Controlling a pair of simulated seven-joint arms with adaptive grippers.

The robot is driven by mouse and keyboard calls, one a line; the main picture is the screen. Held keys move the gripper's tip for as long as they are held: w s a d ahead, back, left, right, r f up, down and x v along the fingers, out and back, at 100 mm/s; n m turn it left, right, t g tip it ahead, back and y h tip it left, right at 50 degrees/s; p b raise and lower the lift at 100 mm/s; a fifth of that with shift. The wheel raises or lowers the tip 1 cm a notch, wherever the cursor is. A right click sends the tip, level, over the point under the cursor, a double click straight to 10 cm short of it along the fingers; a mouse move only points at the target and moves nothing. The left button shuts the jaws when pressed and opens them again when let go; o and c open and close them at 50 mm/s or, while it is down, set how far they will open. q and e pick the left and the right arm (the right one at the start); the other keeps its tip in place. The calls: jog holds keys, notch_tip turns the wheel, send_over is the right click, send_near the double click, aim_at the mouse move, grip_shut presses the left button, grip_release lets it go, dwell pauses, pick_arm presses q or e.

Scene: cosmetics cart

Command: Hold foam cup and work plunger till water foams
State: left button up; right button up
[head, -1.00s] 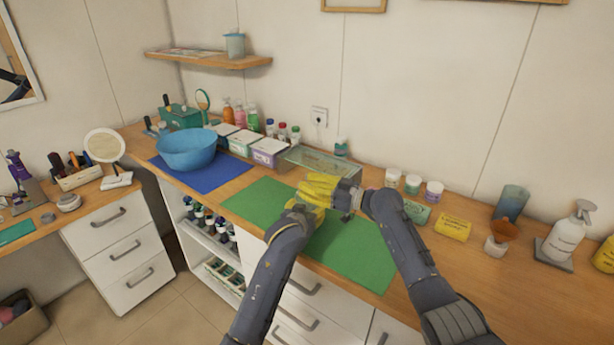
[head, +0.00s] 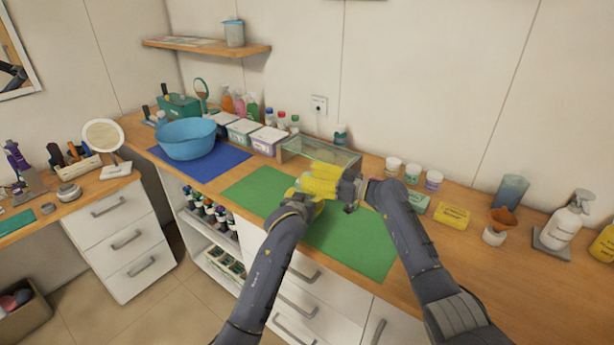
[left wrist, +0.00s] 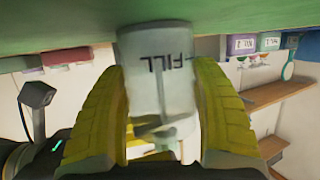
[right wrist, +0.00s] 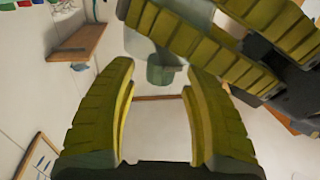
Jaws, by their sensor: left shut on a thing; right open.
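The foam cup (left wrist: 160,80) is a pale, translucent cylinder with dark "FILL" lettering, upside down in the left wrist view. My left gripper (head: 312,189) is shut on its sides, over the green mat (head: 262,197). In the left wrist view the cup's base end appears at or close to the mat; contact is unclear. My right gripper (right wrist: 160,72) is open above the cup. In the right wrist view a grey-green piece (right wrist: 160,75), apparently the plunger's end, shows between or just beyond its fingertips. In the head view the yellow fingers hide most of the cup.
A clear tray (head: 318,153) stands just behind the grippers. Several small jars (head: 412,174) and a yellow packet (head: 453,216) are to the right. A blue basin (head: 187,139) sits on a blue mat at left. The green mat's front part is clear.

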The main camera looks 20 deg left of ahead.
jog(key=s+d, duration=0.1)
jog(key=d, duration=0.9)
jog(key=shift+s+d, duration=0.3)
jog(key=shift+r, duration=0.1)
jog(key=a, duration=0.4)
jog(key=w+a, duration=0.1)
jog(key=a, duration=0.7)
jog(key=shift+w, duration=0.4)
grip_shut()
dwell(0.4)
